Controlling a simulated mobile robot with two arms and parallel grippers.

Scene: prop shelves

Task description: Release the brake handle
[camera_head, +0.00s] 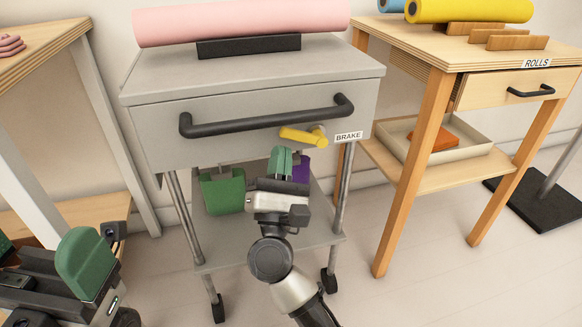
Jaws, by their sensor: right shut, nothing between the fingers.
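The yellow brake handle (302,136) sits on the front of the grey cart, left of the BRAKE label (348,136). It lies nearly level, its rounded pivot end at the right. My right gripper (282,150) is just below the handle, with green fingers pointing up at it. The fingers are shut with nothing between them; I cannot tell whether they touch the handle. My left gripper (88,265) is at the lower left, far from the cart's handle; its finger opening is not clear.
The grey cart (250,80) has a black bar handle (265,117) and carries a pink roll (240,22). Green (222,190) and purple (301,168) items sit on its lower shelf. A wooden ROLLS table (455,55) stands right, another table (35,50) left.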

